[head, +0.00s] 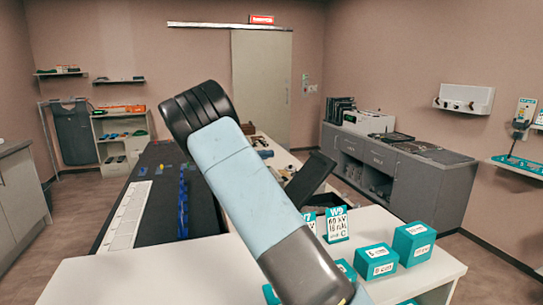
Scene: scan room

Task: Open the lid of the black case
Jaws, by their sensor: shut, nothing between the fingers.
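A flat black panel (311,178) stands tilted up just right of my arm, at the far side of the white table. It looks like the raised lid of the black case. My arm crosses the middle of the view from the lower right to a black joint at the upper left. My gripper is not in view.
Teal boxes (415,240) and a W9 card (337,223) stand on the white table (440,272). A dark bench (160,205) with a white strip lies left of my arm. Grey cabinets (395,175) line the right wall. Floor shows at left.

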